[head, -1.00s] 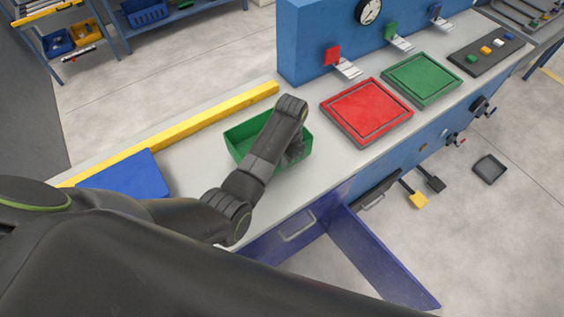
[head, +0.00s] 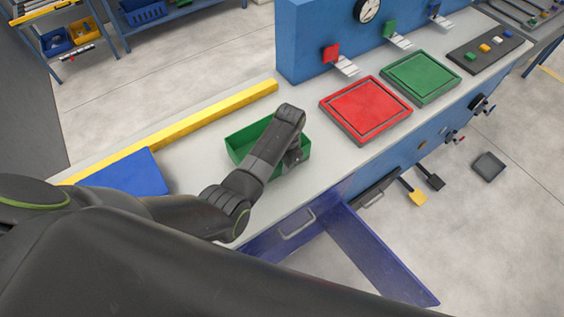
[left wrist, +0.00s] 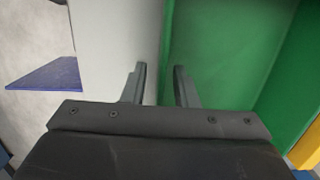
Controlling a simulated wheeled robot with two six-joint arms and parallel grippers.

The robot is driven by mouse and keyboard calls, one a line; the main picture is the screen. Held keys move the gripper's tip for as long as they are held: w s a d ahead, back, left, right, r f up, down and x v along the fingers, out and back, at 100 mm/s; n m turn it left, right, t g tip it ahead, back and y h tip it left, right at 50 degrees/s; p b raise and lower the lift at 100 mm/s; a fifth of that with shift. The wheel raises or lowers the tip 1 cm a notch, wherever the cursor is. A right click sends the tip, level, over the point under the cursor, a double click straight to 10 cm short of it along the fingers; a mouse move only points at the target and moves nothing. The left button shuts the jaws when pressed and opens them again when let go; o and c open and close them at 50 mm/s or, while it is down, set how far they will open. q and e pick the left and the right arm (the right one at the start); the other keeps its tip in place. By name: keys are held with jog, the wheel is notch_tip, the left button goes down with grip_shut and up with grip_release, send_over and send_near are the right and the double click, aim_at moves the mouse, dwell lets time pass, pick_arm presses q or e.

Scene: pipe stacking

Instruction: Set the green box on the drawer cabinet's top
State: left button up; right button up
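The green box (head: 240,147) is an open-topped tray on the grey top (head: 196,157) of the blue cabinet. It looks upright and seems to rest on the top. My left gripper (head: 293,160) is at the box's right part, and my arm hides some of the box. In the left wrist view, the left gripper (left wrist: 159,75) has its fingers apart. One finger is over the grey top and the other inside the green box (left wrist: 215,50), with a box wall between them. I see no clear contact with that wall. My right gripper is not in view.
A blue plate (head: 128,176) and a yellow bar (head: 190,124) lie left of the box. A red tray (head: 365,108) and a green tray (head: 421,76) sit to the right. A blue drawer or panel (head: 372,250) juts out from the cabinet front.

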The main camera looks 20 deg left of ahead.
pick_arm(q)
jog(key=shift+r, duration=0.1)
jog(key=r, duration=0.3)
jog(key=r+b, duration=0.1)
jog(key=r, duration=0.2)
jog(key=w+r, duration=0.1)
jog(key=r, duration=0.2)
jog(key=shift+d+r+b, duration=0.25)
jog(key=shift+d+b, duration=0.1)
jog(key=shift+d, duration=0.05)
jog(key=shift+r+p, duration=0.6)
jog(key=shift+r, duration=0.65)
jog(key=shift+f, duration=0.1)
